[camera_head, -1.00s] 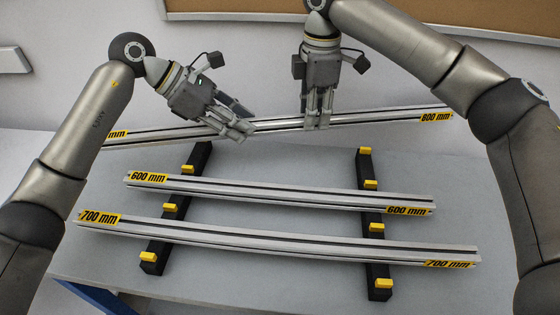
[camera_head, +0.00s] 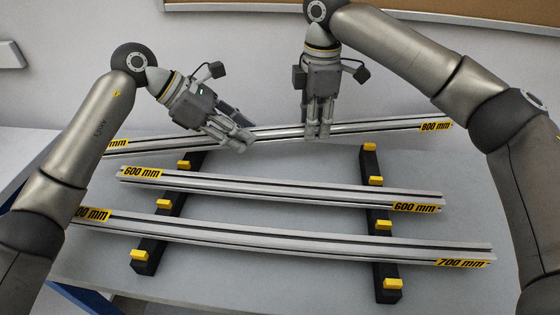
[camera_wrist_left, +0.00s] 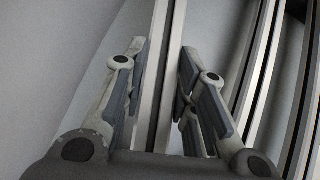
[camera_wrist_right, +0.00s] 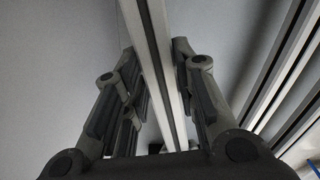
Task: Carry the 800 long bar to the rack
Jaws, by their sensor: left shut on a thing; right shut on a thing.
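The 800 mm bar (camera_head: 382,126) is a long silver profile with yellow end labels, at the back of the head view. Its left end is partly hidden behind my left arm. It slants, with its right end higher in the picture. My left gripper (camera_head: 243,143) is shut on it left of its middle. My right gripper (camera_head: 318,133) is shut on it a little further right. The bar (camera_wrist_left: 166,75) runs between the fingers in the left wrist view, and the bar (camera_wrist_right: 157,62) does likewise in the right wrist view.
The 600 mm bar (camera_head: 285,187) and 700 mm bar (camera_head: 300,239) lie across two black rack rails, left (camera_head: 147,262) and right (camera_head: 386,270), with yellow stops. The rails' back slots, nearest the held bar, are empty. A grey wall stands behind.

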